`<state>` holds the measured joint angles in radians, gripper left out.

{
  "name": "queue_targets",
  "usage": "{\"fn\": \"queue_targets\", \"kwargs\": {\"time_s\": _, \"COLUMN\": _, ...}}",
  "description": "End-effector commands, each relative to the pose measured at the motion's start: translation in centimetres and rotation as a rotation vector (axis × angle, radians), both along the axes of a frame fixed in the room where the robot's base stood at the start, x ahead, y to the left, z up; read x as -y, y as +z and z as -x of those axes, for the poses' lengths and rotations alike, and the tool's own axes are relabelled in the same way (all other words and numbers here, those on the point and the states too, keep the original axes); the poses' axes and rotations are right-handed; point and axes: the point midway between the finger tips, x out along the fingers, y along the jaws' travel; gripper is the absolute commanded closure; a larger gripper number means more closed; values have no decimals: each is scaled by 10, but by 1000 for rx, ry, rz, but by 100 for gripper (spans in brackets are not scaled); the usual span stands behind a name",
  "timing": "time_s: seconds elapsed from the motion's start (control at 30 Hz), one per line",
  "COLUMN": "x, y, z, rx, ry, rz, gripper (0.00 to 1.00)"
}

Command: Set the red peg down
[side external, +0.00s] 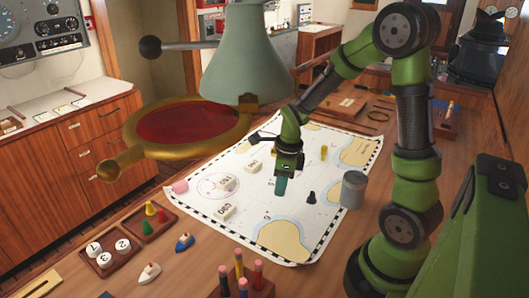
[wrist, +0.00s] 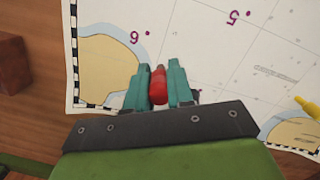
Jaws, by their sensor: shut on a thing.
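The red peg (wrist: 158,86) shows in the wrist view between the two teal fingers of my gripper (wrist: 158,90), with its rounded end toward the camera's far side. My gripper is shut on it. In the side external view my gripper (side external: 280,187) points down over the middle of the white sea chart (side external: 255,222). The peg is hidden there behind the fingers. I cannot tell whether its lower end touches the chart. In the wrist view it is near the chart's tan land patch (wrist: 105,62).
A black pawn-like piece (side external: 311,198) and a grey can (side external: 353,190) stand right of my gripper. A yellow peg (side external: 323,153) stands behind.

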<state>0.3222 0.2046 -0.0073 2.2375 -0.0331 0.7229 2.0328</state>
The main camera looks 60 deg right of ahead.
Motion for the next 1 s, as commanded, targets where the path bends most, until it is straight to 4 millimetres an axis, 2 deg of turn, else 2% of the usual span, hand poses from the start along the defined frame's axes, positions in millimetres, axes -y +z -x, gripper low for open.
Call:
{"fn": "queue_targets", "kwargs": {"time_s": 0.03, "x": 0, "y": -9, "z": 1, "rx": -5, "ry": -1, "rz": -2, "gripper": 100}}
{"fn": "queue_targets", "kwargs": {"time_s": 0.4, "x": 0, "y": -53, "z": 1, "rx": -3, "ry": -5, "rz": -1, "gripper": 100}}
{"fn": "queue_targets", "kwargs": {"time_s": 0.83, "x": 0, "y": -59, "z": 1, "rx": 0, "ry": -6, "rz": -1, "gripper": 100}}
{"fn": "queue_targets", "kwargs": {"time_s": 0.87, "x": 0, "y": -59, "z": 0, "rx": 1, "ry": -6, "rz": -1, "gripper": 75}}
{"fn": "queue_targets", "kwargs": {"time_s": 1.0, "x": 0, "y": -59, "z": 0, "rx": 1, "ry": -6, "rz": 0, "gripper": 54}}
